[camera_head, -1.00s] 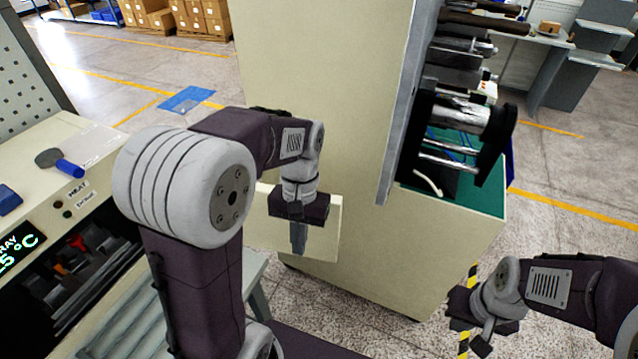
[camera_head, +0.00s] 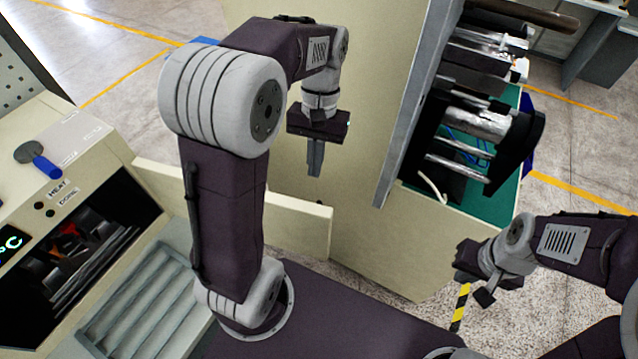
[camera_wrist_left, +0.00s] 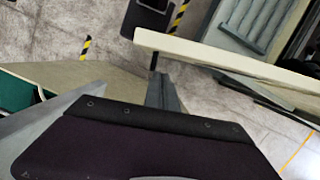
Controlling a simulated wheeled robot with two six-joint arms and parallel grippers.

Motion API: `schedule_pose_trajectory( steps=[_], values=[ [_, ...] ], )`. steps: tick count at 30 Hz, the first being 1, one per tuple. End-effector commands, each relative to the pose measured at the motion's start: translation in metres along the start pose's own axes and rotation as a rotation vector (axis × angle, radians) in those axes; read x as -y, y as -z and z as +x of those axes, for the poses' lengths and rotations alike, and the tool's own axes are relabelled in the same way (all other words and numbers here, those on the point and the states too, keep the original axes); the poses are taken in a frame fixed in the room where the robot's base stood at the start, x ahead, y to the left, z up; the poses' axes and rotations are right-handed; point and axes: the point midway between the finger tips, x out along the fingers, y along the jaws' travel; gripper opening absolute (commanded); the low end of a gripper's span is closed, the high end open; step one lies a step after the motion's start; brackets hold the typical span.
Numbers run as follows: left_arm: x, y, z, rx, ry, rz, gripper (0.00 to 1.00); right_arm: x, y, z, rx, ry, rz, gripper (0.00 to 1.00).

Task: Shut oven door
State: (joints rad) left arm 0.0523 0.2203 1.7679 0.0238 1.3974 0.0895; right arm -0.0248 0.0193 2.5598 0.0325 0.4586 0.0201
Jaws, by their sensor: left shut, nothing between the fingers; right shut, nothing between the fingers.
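The oven (camera_head: 95,165) stands at the left with its front open. Its cream door (camera_head: 298,218) sticks out from the front, swung open, partly hidden behind my left arm. My left gripper (camera_head: 315,165) is shut and empty, pointing down just beyond the door's outer end, on the far side from the oven opening. In the left wrist view its fingers (camera_wrist_left: 161,92) are together, with the door's edge (camera_wrist_left: 230,65) just past them; whether they touch cannot be told. My right gripper (camera_head: 475,283) is shut and empty at the lower right.
A large cream cabinet (camera_head: 360,170) stands behind the door, with metal spindles (camera_head: 475,125) on its right side. A grey slatted rack (camera_head: 140,305) lies in front of the oven opening. Floor is open at the back left.

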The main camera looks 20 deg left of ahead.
Motion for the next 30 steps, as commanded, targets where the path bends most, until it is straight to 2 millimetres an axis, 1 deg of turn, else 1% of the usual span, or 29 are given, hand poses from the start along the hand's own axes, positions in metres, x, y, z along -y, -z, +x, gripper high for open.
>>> schedule_pose_trajectory(
  steps=[2, 5, 8, 12, 15, 18, 23, 30],
  values=[
    [0.0, 0.0, 0.001, 0.001, 0.0, 0.0, 0.0, 0.0, 0.0, 0.0, 0.0, 0.0, 0.0, 0.0],
    [0.0, -0.001, 0.01, 0.003, 0.0, 0.0, 0.0, 0.0, 0.0, -0.001, 0.0, 0.0, 0.0, 0.0],
    [0.0, -0.002, 0.028, 0.005, 0.001, 0.0, 0.0, 0.0, 0.0, -0.002, 0.0, 0.0, 0.0, 0.0],
    [0.0, -0.002, 0.057, 0.006, 0.001, 0.0, 0.0, 0.0, 0.0, -0.005, 0.0, 0.0, 0.0, 0.0],
    [0.0, -0.002, 0.074, 0.004, 0.001, 0.0, 0.0, 0.0, 0.001, -0.006, 0.0, 0.0, 0.0, 0.0],
    [0.0, -0.001, 0.088, 0.003, 0.001, 0.0, 0.0, 0.0, 0.001, -0.007, 0.0, 0.0, 0.0, 0.0],
    [0.0, -0.001, 0.099, 0.001, 0.0, 0.0, 0.0, 0.0, 0.001, -0.007, 0.0, 0.0, 0.0, 0.0],
    [0.0, -0.001, 0.101, 0.0, 0.0, 0.0, 0.0, 0.0, 0.001, -0.007, 0.0, 0.0, 0.0, 0.0]
  ],
)
